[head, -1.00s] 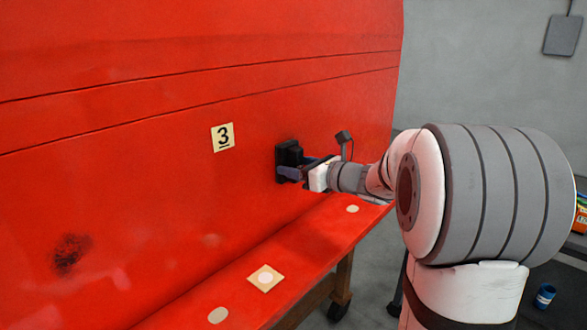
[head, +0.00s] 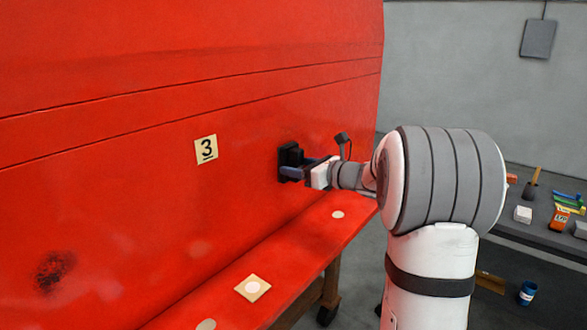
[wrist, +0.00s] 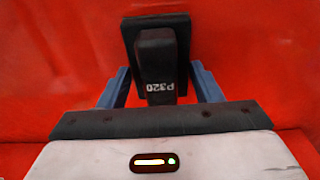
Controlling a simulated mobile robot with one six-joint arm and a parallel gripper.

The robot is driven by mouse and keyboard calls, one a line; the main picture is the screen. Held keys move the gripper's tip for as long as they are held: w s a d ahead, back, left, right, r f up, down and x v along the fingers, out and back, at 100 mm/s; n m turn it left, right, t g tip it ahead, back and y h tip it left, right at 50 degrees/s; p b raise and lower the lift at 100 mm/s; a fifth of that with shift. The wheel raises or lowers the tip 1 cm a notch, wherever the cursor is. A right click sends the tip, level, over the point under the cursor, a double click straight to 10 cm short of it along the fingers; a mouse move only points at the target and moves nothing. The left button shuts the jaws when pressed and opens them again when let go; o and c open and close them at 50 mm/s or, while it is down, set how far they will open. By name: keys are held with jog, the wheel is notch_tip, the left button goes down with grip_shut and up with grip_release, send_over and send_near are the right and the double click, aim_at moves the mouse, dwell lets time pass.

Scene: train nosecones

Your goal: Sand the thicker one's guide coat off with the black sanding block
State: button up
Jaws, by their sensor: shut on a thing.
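My gripper (head: 302,171) is shut on the black sanding block (head: 289,158) by its handle. The block's flat face is against or very close to the red nosecone (head: 120,190), right of label 3 (head: 206,149). A dark, speckled guide-coat patch (head: 53,271) is on the nosecone at the lower left, well away from the block. The surface behind the block is hidden.
A red ledge (head: 310,238) with pale round spots and a square tan tag (head: 252,287) juts out below. At the right, a dark bench (head: 545,237) holds a white block (head: 523,214) and an orange 120 box (head: 560,217). A blue can (head: 527,293) stands below.

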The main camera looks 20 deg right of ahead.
jog(key=shift+w+d, duration=0.1)
jog(key=shift+d, duration=0.15)
jog(key=shift+s+a+b, duration=0.45)
jog(key=shift+s+a, duration=0.1)
jog(key=shift+a, duration=0.25)
jog(key=shift+s+a+b, duration=0.45)
jog(key=shift+s+a, duration=0.05)
jog(key=shift+a, duration=0.3)
jog(key=shift+s+a+b, duration=0.45)
jog(key=shift+s+a, duration=0.25)
jog(key=shift+a, duration=0.25)
jog(key=shift+s+a+b, duration=0.45)
jog(key=shift+s+a, duration=0.25)
jog(key=shift+a, duration=0.2)
jog(key=shift+s+a+b, duration=0.45)
jog(key=shift+s+a, duration=0.25)
jog(key=shift+a, duration=0.25)
jog(key=v, duration=0.6)
jog(key=shift+f, duration=0.35)
jog(key=shift+d, duration=0.1)
jog(key=v, duration=0.3)
jog(key=shift+f, duration=0.2)
